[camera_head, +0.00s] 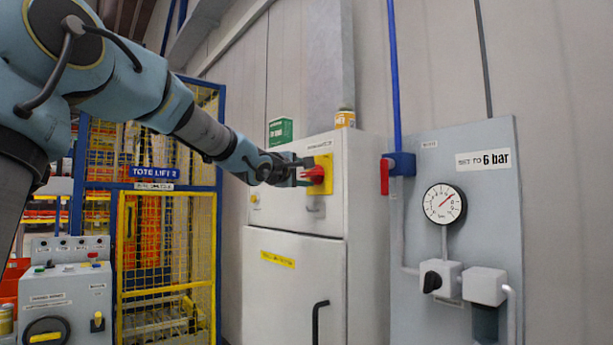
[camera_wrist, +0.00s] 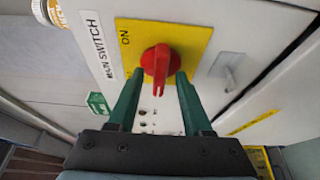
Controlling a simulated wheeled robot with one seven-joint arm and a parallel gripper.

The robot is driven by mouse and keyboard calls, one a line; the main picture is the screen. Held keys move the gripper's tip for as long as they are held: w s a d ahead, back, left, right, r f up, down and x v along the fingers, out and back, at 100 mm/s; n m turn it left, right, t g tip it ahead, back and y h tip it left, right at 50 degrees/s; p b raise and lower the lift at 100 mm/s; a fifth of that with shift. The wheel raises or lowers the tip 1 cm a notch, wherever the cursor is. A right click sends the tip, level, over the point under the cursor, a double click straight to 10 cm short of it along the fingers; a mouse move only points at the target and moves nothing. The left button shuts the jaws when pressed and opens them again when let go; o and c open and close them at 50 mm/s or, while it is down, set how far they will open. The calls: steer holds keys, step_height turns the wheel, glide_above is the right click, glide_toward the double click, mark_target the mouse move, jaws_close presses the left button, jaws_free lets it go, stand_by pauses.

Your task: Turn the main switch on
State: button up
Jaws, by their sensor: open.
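The main switch is a red knob (camera_head: 317,175) on a yellow plate (camera_head: 325,160), on the upper front of a light grey cabinet. In the wrist view the red knob (camera_wrist: 155,62) sits between my two green fingers, beside the label MAIN SWITCH (camera_wrist: 98,45). The word ON shows on the yellow plate (camera_wrist: 195,38). My gripper (camera_wrist: 157,77) is open, with one finger on each side of the knob; I cannot tell whether either touches it. In the head view my gripper (camera_head: 305,172) reaches the knob from the left and partly covers it.
A metal handle (camera_head: 316,208) is below the switch. A green box (camera_head: 280,131) and a small can (camera_head: 345,118) are on the cabinet top. To the right is a panel with a gauge (camera_head: 444,204) and a red-handled valve (camera_head: 386,175). A yellow cage (camera_head: 168,250) is left.

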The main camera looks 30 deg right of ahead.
jaws_close()
steer(key=shift+f+m, duration=0.1)
steer(key=shift+m, duration=0.2)
stand_by(0.5)
steer(key=shift+f+m+h+b, duration=0.25)
steer(key=shift+m+h+b, duration=0.35)
steer(key=shift+m+b, duration=0.6)
steer(key=m+h+b, duration=0.1)
steer(key=m, duration=0.2)
steer(key=m+h+b, duration=0.1)
steer(key=m, duration=0.2)
steer(key=shift+w+f, duration=0.15)
steer(key=m+g+h+b, duration=0.1)
steer(key=m, duration=0.2)
steer(key=m+g+h, duration=0.1)
steer(key=m, duration=0.2)
steer(key=shift+w+b, duration=0.15)
steer(key=shift+b, duration=0.25)
steer(key=shift+w+m+g+h+b, duration=0.1)
steer(key=shift+m+g+h, duration=0.2)
steer(key=shift+m+g, duration=0.65)
steer(key=shift+m+g+h+b, duration=0.15)
steer(key=shift+m+g+h, duration=0.15)
steer(key=shift+m, duration=1.3)
steer(key=shift+w+m+g+h+b, duration=0.1)
steer(key=shift+m+g+h, duration=0.2)
steer(key=shift+m+g, duration=0.65)
steer(key=shift+a+m+t, duration=0.1)
steer(key=shift+m+t, duration=0.2)
steer(key=shift+m, duration=0.1)
